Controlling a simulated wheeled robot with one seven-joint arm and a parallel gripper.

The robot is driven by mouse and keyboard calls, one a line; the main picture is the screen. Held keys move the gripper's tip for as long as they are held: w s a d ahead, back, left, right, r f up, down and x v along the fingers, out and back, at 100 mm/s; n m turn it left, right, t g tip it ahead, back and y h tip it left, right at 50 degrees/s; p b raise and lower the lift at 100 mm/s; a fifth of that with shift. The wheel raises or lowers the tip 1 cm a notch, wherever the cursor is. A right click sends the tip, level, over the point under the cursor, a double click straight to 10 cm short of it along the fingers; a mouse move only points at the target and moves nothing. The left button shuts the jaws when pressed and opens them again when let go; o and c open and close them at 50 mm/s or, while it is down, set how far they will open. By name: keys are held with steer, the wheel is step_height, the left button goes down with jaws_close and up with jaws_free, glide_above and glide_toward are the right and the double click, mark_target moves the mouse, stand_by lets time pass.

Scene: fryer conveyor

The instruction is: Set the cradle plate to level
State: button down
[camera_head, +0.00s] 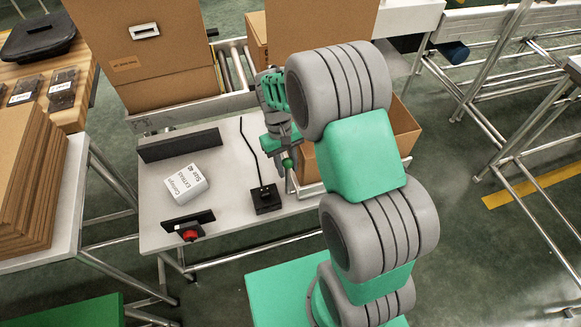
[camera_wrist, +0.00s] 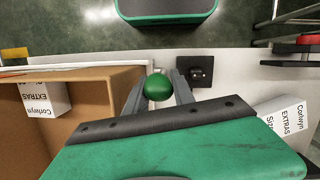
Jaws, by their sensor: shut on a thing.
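My gripper (camera_head: 285,155) is at the right end of the white table, beside an open carton. In the wrist view my gripper's two fingers (camera_wrist: 158,92) stand on either side of a round green knob (camera_wrist: 158,87) and are shut on it. The green knob (camera_head: 288,163) also shows in the head view, atop a grey lever (camera_head: 292,182). The cradle plate is mostly hidden under the carton (camera_head: 403,128); a pale edge (camera_wrist: 75,73) along the carton in the wrist view may be part of it. I cannot tell its tilt.
A white carton (camera_head: 186,185), a dark bar (camera_head: 180,145), a red button (camera_head: 190,234) and a black box with a cable (camera_head: 266,199) are on the table (camera_head: 228,185). Another white carton (camera_wrist: 45,98) lies inside the open carton. Tall cardboard boxes (camera_head: 150,60) stand behind.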

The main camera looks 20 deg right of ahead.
steer(key=shift+w, duration=0.1)
steer(key=c, duration=1.4)
jaws_free()
steer(key=v, duration=0.7)
steer(key=shift+r, duration=0.45)
